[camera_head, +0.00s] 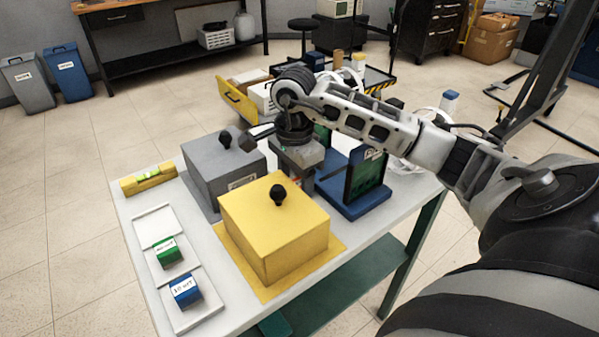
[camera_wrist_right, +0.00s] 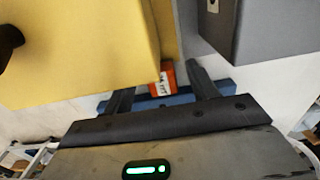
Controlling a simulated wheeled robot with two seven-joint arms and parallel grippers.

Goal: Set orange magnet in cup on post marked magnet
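An orange block with a white label (camera_wrist_right: 162,82), which looks like the orange magnet, shows between the fingers in the right wrist view, with a gap on either side. Its label is too small to read. My right gripper (camera_wrist_right: 160,92) is open and points down between the yellow box and the blue-and-green stand. In the head view the right gripper (camera_head: 297,180) hides most of the spot, and only a speck of red shows there. I cannot make out a cup or a post marked magnet. My left gripper is not in view.
A yellow box (camera_head: 275,228) and a grey box (camera_head: 222,170), both with black knobs, stand on the white table (camera_head: 135,225). A blue stand with a green panel (camera_head: 367,180) is close at the right. Green (camera_head: 167,252) and blue (camera_head: 185,290) labelled blocks sit on white plates at the front left.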

